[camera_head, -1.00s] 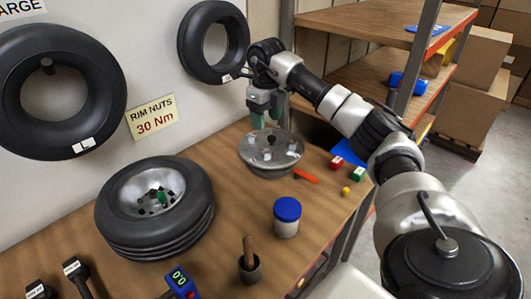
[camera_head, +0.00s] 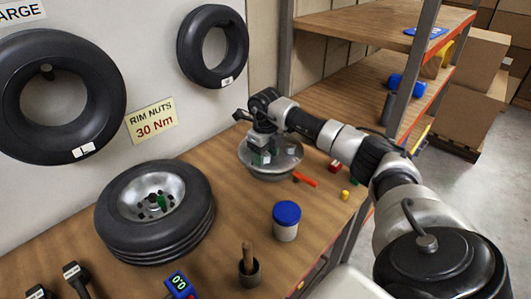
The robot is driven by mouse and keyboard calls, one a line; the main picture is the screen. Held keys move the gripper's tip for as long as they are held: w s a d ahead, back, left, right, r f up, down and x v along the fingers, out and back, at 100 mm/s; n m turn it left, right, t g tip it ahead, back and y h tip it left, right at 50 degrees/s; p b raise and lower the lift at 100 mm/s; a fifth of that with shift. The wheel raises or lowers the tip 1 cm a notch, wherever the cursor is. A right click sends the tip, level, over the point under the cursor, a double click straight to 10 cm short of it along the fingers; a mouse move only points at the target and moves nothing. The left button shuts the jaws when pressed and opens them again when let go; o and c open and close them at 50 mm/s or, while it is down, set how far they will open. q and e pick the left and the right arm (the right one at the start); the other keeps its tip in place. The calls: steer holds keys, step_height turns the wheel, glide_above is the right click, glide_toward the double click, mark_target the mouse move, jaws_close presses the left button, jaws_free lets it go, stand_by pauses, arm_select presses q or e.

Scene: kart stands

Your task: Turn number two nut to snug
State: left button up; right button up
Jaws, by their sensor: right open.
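A black tyre on a silver rim (camera_head: 172,188) lies flat on the bench at the left. Several dark nuts or studs and one green piece (camera_head: 162,202) show inside the rim; which one is number two I cannot tell. My right gripper (camera_head: 262,157) points down at a round silver dish (camera_head: 285,163) at the back of the bench. It is open, with its fingertips low over or in the dish. The arm and gripper hide part of the dish, and I cannot make out a nut between the fingers. My left gripper is not in view.
A blue-lidded jar (camera_head: 287,222), a cup with a wooden handle (camera_head: 249,267) and a blue tool reading 0.0 (camera_head: 180,286) stand in front. An orange tool (camera_head: 305,179) and small blocks lie right of the dish. A sign (camera_head: 152,121) reads "RIM NUTS 30 Nm".

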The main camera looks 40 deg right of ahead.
steer(key=c, duration=0.9)
